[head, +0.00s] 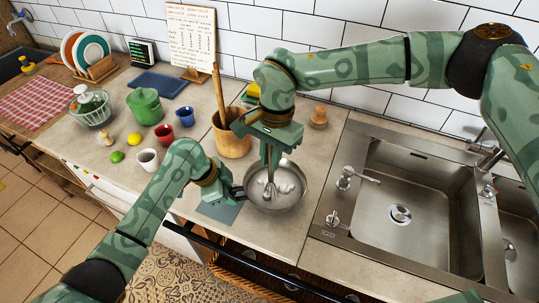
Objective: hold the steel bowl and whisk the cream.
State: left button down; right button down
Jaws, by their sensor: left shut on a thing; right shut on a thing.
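The steel bowl (284,203) stands on the counter near its front edge, partly over a grey-blue mat (220,211). Something white, apparently the cream, shows inside it (286,187). My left gripper (238,192) is at the bowl's left side, shut on its rim or wall; the exact contact is small in view. My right gripper (268,140) is above the bowl, pointing down, shut on the whisk (270,188). The whisk hangs upright with its wire end inside the bowl. The gripper hides the upper part of its handle.
A wooden utensil crock (232,143) stands close behind the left gripper. A white cup (148,160), red cup (165,134), blue cup (186,116) and green pot (145,106) stand to the left. The sink (405,195) is at right, with a wooden shaker (318,117) behind the bowl.

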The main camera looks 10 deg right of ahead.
jog(key=shift+r, duration=5.55)
pick_arm(q)
jog(key=c, duration=1.3)
grip_release()
jog(key=shift+o, duration=0.2)
jog(key=v, duration=1.2)
